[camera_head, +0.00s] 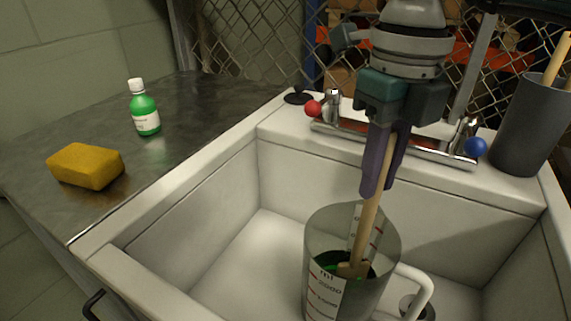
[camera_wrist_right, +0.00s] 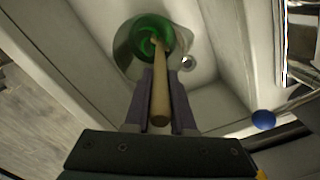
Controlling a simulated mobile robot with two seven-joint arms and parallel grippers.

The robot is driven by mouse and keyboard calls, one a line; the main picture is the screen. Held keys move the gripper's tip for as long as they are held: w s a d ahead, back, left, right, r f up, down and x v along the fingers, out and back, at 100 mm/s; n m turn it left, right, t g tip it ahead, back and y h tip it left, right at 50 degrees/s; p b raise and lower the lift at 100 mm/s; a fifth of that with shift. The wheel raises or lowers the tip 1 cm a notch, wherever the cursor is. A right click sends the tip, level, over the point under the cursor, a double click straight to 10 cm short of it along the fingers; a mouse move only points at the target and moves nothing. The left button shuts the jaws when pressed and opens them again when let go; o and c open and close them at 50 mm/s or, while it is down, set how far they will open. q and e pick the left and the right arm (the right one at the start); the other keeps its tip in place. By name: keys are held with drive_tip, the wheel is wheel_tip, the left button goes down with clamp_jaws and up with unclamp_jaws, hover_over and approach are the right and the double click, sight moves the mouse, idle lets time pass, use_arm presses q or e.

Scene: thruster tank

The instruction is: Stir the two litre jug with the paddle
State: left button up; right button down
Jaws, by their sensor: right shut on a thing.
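The two litre jug (camera_head: 340,225) stands in the sink at the lower middle of the head view, clear-walled with a white handle on its right and red and white marks. Green liquid (camera_head: 330,260) lies inside it. My right gripper (camera_head: 376,190) is above the jug, shut on the wooden paddle (camera_head: 368,225). The paddle slants down into the jug, its lower end at the green liquid. In the right wrist view the paddle (camera_wrist_right: 160,95) runs between the fingers (camera_wrist_right: 160,115) to the liquid (camera_wrist_right: 150,38), which has a swirl pattern. My left gripper is not in view.
The white sink (camera_head: 190,220) surrounds the jug, with walls close on several sides. A tap with red (camera_head: 313,108) and blue (camera_head: 475,147) knobs is behind. A grey holder (camera_head: 525,125) stands at right. A yellow sponge (camera_head: 86,166) and green bottle (camera_head: 144,108) sit on the left counter.

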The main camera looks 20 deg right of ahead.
drive_tip(key=shift+s+a+p, duration=0.25)
drive_tip(key=shift+s+p, duration=0.45)
drive_tip(key=shift+s, duration=0.2)
idle(0.9)
